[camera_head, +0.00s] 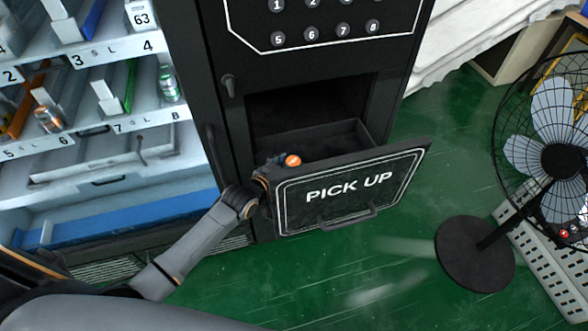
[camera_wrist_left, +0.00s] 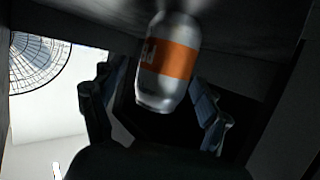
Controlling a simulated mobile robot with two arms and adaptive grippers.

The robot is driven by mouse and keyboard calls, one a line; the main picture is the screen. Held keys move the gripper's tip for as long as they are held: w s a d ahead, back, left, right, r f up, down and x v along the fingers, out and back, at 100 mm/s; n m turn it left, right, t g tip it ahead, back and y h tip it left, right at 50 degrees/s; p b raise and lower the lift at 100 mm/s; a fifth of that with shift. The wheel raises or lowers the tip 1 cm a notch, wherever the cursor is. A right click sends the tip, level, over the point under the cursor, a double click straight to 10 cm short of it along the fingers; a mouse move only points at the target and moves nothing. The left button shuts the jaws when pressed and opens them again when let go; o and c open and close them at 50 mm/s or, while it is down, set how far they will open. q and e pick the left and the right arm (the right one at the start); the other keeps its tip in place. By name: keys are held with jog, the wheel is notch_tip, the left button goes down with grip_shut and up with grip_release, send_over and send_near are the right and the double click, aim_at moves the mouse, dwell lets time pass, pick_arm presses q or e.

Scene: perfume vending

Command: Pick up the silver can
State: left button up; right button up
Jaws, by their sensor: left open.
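The silver can (camera_wrist_left: 165,68) has an orange band with white lettering and shows large in the left wrist view, between and beyond my left fingers. In the head view, a small orange patch (camera_head: 293,160) with a white mark shows inside the open PICK UP drawer (camera_head: 350,186); it seems to be the can's band, and the rest is hidden. My left gripper (camera_wrist_left: 155,108) is open around the can's near end, and I see no clear finger contact. In the head view, my left gripper (camera_head: 270,170) is at the drawer's left side, partly hidden. My right gripper is not in view.
The drawer front has a handle (camera_head: 347,220) and stands out from the black vending machine (camera_head: 320,60). Lit shelves (camera_head: 90,130) with cans are at the left. A black fan (camera_head: 475,253) stands at the right. Green floor (camera_head: 370,280) in front is clear.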

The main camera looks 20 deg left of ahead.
pick_arm(q)
jog(key=shift+w+f, duration=0.1)
jog(key=shift+w, duration=0.1)
jog(key=c, duration=1.3)
jog(key=shift+c, duration=0.4)
